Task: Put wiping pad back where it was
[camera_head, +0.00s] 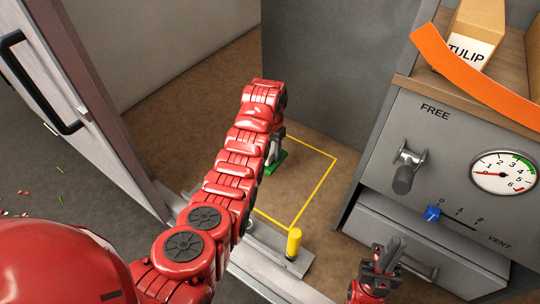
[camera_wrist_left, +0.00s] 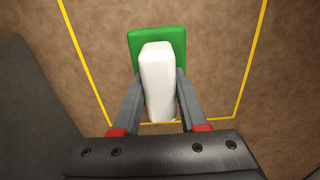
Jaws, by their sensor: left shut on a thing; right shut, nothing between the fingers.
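The wiping pad has a white block handle (camera_wrist_left: 158,85) and a green pad (camera_wrist_left: 150,36) under it. In the left wrist view my left gripper (camera_wrist_left: 157,98) is shut on the white handle. In the head view the green pad (camera_head: 274,164) shows low beside my left arm's end, inside the yellow-outlined area (camera_head: 331,172) of the brown floor. I cannot tell whether the pad touches the floor. My arm hides most of the pad and the left gripper in the head view. My right gripper (camera_head: 385,256) is shut and empty, in front of the grey drawer.
A grey cabinet (camera_head: 428,152) with a lever, dial and blue knob stands at the right. A box marked TULIP (camera_head: 470,48) sits on top behind an orange strip (camera_head: 455,62). A yellow post (camera_head: 294,241) stands on a grey sill. A door with a black handle (camera_head: 36,85) is at the left.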

